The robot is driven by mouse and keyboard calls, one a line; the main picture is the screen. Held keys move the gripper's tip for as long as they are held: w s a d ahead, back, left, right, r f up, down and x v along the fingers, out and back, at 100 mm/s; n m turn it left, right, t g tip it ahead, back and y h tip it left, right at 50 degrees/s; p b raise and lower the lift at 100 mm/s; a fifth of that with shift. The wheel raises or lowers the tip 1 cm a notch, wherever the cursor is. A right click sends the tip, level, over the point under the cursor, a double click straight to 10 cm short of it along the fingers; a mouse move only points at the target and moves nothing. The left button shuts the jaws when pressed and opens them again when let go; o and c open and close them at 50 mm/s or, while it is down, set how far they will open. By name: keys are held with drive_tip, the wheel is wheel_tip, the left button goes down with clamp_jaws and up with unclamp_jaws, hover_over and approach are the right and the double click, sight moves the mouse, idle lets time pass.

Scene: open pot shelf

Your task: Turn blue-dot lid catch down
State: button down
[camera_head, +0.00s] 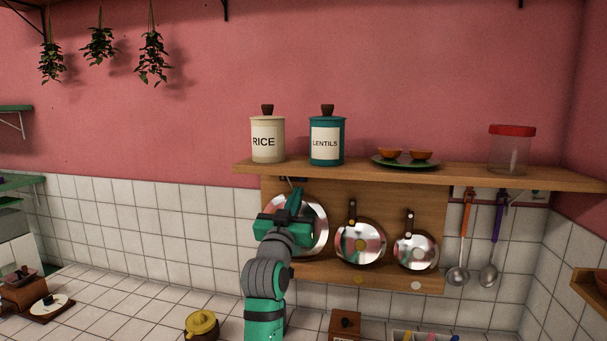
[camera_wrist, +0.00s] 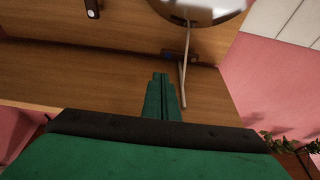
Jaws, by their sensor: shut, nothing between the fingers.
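In the head view, my gripper (camera_head: 298,203) is raised in front of the leftmost round metal lid (camera_head: 318,222), covering much of it. The wrist view shows my gripper (camera_wrist: 162,78) with its green fingers shut and empty. A small blue mark (camera_wrist: 168,54) lies just beyond the fingertips on the wooden board, beside a dark mount. A thin pale bar (camera_wrist: 185,75) runs past this mark, close to the right of the fingertips; I cannot tell if they touch. The rim of the shiny lid (camera_wrist: 205,8) shows at the top of the wrist view.
Two more round metal pieces, a middle one (camera_head: 360,243) and a right one (camera_head: 416,252), stand against the board. A wooden shelf (camera_head: 470,176) above holds a rice canister (camera_head: 267,140), a lentils canister (camera_head: 326,142), bowls and a jar (camera_head: 510,152). Ladles hang at the right.

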sight(293, 178)
drive_tip(key=x, duration=0.9)
drive_tip(key=shift+w+r, duration=0.25)
drive_tip(key=shift+w, duration=0.1)
drive_tip(key=shift+w+d, duration=0.1)
